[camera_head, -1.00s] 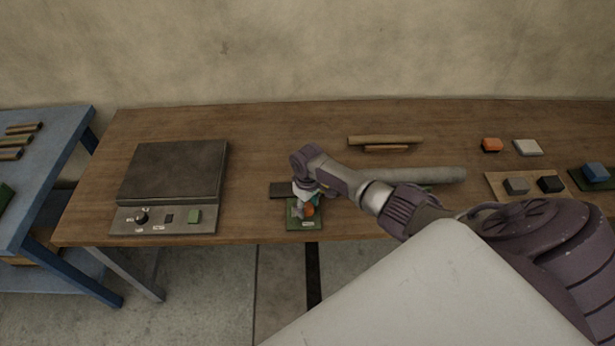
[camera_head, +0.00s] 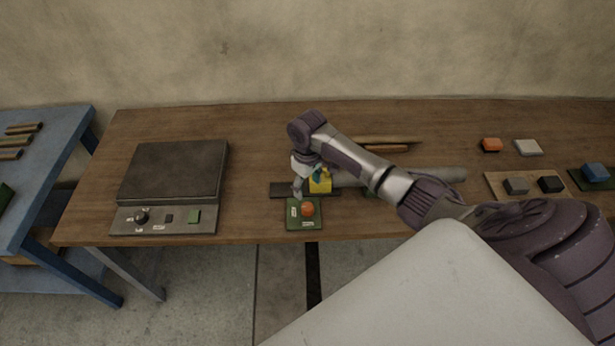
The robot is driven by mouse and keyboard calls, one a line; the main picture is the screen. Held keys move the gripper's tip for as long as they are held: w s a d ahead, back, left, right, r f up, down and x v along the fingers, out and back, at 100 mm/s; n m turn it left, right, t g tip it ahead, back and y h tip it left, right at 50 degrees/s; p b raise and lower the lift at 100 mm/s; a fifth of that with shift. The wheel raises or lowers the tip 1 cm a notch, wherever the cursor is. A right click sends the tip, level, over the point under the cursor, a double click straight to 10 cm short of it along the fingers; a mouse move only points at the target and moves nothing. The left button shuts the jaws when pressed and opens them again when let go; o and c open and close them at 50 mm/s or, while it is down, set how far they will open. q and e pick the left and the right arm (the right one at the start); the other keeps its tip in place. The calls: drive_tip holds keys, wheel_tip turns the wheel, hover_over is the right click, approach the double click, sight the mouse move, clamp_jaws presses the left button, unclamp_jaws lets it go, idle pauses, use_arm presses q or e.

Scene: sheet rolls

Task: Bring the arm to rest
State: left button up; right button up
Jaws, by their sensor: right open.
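My right arm reaches in from the right over the wooden table. Its gripper (camera_head: 299,190) points down just behind and left of an orange round knob (camera_head: 308,209) on a small green plate (camera_head: 304,222) at the table's front edge. The gripper is small in view, open, with nothing seen in it. A yellow and blue piece (camera_head: 319,182) shows beside the gripper, partly behind it. My left gripper is not in view.
A dark flat-topped device (camera_head: 174,170) with a knob panel stands at the left. Behind my arm lie a grey roll (camera_head: 440,174) and brown rolls (camera_head: 390,139). Coloured blocks (camera_head: 516,185) sit at the right. The table (camera_head: 260,130) is clear at the back centre.

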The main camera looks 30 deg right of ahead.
drive_tip(key=shift+r, duration=0.75)
